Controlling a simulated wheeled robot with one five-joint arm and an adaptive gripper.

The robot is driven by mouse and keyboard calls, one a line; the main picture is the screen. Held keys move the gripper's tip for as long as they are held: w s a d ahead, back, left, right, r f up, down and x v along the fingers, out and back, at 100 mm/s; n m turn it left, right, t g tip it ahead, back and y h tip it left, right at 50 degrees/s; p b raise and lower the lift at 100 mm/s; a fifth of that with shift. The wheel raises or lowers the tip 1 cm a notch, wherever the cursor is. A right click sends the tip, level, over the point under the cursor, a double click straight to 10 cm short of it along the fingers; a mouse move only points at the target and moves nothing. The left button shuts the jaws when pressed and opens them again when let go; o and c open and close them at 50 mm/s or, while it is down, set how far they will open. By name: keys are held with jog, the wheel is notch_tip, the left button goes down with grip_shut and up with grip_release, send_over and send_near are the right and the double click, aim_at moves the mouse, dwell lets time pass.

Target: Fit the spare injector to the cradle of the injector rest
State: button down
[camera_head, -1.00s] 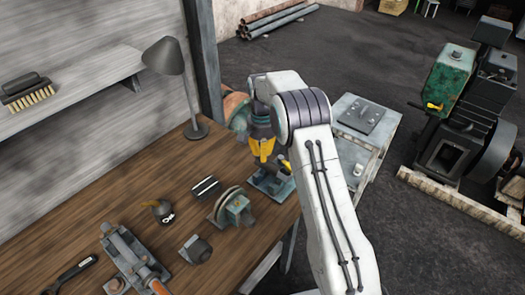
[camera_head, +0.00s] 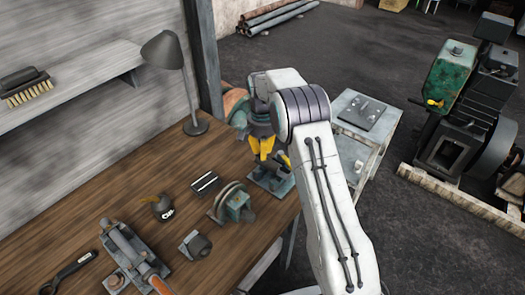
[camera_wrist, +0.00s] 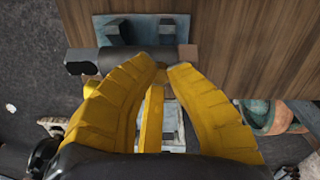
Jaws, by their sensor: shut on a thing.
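The injector rest (camera_head: 272,184) is a blue-grey plate with dark uprights at the bench's right end. It also shows at the top of the wrist view (camera_wrist: 143,22). My gripper (camera_head: 263,155) is just above the rest in the head view. In the wrist view its yellow fingers (camera_wrist: 162,70) are closed at the tips on a dark cylinder, the spare injector (camera_wrist: 184,54), which lies crosswise beside the rest's two uprights. The fingers hide part of it. I cannot tell whether it touches the cradle. The injector is not clearly visible in the head view.
A grinder-like machine (camera_head: 232,203), a dark block (camera_head: 204,184) and a clamp-like tool (camera_head: 130,262) stand on the bench left of the rest. A lamp (camera_head: 190,125) stands behind. A grey trolley (camera_head: 368,115) is to the right, with open floor beyond.

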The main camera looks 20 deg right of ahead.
jog(key=shift+f, duration=0.3)
jog(key=shift+f+b, duration=0.8)
jog(key=shift+f, duration=0.15)
jog(key=c, duration=1.3)
grip_release()
jog(key=shift+f, duration=0.1)
jog(key=shift+r+p, duration=1.2)
jog(key=shift+r, duration=0.35)
